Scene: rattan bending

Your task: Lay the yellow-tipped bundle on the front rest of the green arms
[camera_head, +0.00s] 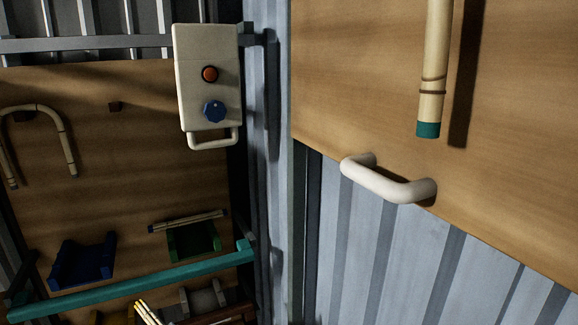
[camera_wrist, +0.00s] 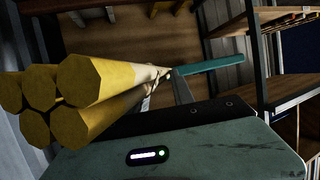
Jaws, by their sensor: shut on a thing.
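The yellow-tipped bundle (camera_wrist: 130,84) fills the left of the wrist view, its several yellow ends close to the camera. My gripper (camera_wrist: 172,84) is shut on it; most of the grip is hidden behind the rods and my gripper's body. In the head view, pale rod ends (camera_head: 148,312) show at the bottom edge, probably of this bundle; my gripper is not clearly visible there. The green arms (camera_head: 193,241) stand at the lower left of the head view, beyond the teal rail. A dark-tipped bundle (camera_head: 188,221) lies across their back. The bundle I hold appears apart from them.
A teal rail (camera_head: 140,284) crosses in front of the green arms. Blue arms (camera_head: 82,262) stand to their left and grey arms (camera_head: 204,298) are below the rail. A control box (camera_head: 207,105) hangs above. Bent rattan (camera_head: 66,140) is on the board.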

